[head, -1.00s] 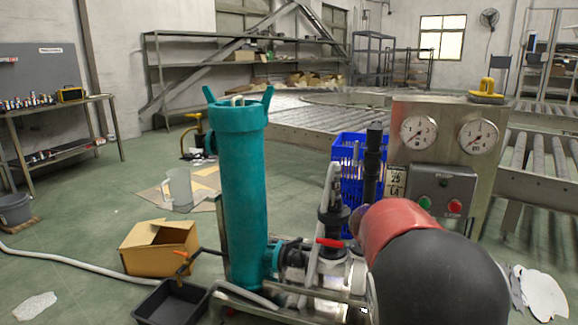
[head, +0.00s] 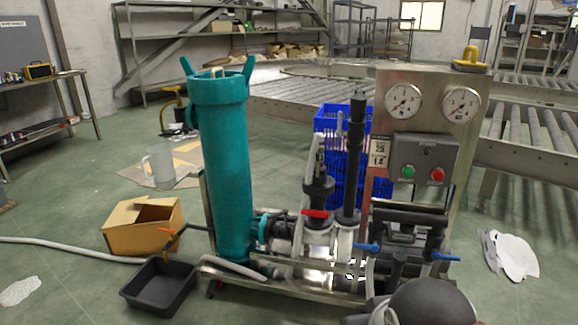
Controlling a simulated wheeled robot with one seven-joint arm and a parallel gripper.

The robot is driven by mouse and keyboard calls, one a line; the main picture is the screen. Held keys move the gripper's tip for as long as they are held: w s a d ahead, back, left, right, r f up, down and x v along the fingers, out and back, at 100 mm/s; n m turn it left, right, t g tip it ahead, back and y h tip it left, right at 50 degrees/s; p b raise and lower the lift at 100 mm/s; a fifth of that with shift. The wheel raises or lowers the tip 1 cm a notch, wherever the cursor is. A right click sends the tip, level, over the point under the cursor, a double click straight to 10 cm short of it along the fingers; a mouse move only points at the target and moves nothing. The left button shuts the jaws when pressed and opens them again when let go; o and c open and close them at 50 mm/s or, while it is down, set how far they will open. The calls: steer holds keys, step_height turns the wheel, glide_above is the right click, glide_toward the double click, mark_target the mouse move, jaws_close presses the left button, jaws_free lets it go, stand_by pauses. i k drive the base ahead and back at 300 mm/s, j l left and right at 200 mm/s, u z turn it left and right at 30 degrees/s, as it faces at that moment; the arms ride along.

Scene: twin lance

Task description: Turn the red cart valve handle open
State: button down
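The cart (head: 285,275) stands ahead of me with a tall teal filter housing (head: 222,150) on its left. A small red valve handle (head: 314,213) sits on the black pipework (head: 319,190) right of the housing. It lies about level, and nothing of mine touches it. A smaller orange handle (head: 166,231) is on a thin pipe left of the housing.
Blue handles (head: 367,248) sit on the cart's right side, below a panel (head: 424,160) with gauges and buttons. A black tray (head: 160,286) and a cardboard box (head: 143,226) stand on the floor at left.

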mark_target(314, 213)
steer(key=i+j, duration=0.85)
steer(key=i+l+z, duration=0.05)
steer(key=i, duration=0.05)
